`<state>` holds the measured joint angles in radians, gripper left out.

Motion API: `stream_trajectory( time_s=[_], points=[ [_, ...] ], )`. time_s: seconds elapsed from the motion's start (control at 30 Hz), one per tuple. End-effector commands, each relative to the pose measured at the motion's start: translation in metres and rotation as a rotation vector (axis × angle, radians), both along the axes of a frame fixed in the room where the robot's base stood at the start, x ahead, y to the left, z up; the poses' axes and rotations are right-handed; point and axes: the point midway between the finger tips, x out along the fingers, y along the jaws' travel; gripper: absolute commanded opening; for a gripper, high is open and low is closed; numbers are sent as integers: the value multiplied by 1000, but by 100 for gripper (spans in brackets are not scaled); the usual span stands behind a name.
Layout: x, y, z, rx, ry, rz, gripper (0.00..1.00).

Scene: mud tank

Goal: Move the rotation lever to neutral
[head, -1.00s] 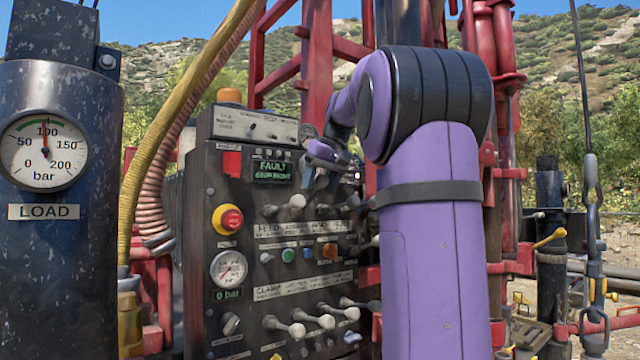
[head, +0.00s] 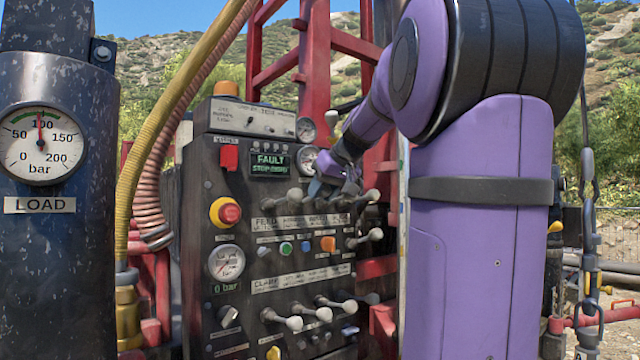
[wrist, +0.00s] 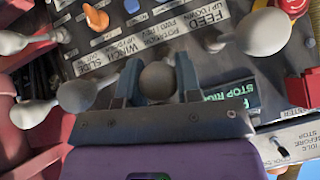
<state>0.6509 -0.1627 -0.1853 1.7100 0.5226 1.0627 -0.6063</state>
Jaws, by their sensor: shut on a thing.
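My gripper (head: 322,187) is at the upper lever row of the dark control panel (head: 200,290). In the wrist view its two fingers (wrist: 157,82) close on both sides of a grey round knob, the rotation lever (wrist: 158,80), below the printed ROTATION label (wrist: 165,43). In the head view the gripper largely hides this lever. The feed lever (head: 295,196) is just left of the gripper. The winch lever (wrist: 80,95) and slide lever (wrist: 36,112) are on its other side, apart from the fingers.
A green display (head: 270,164) reads FAULT and a stop message. A red emergency button (head: 230,213) is on the panel's left. A lower lever row (head: 310,316) juts out. A yellow hose (head: 140,150) runs left of the panel, beside the load gauge (head: 42,142).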

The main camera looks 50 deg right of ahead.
Motion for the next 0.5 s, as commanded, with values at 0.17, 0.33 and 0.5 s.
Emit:
stream_trajectory(
  time_s=[0.17,0.33,0.5],
  points=[
    [-3,1,-11,3,4,2,0],
    [-3,1,-11,3,6,2,0],
    [-3,1,-12,4,7,1,41]
  ],
)
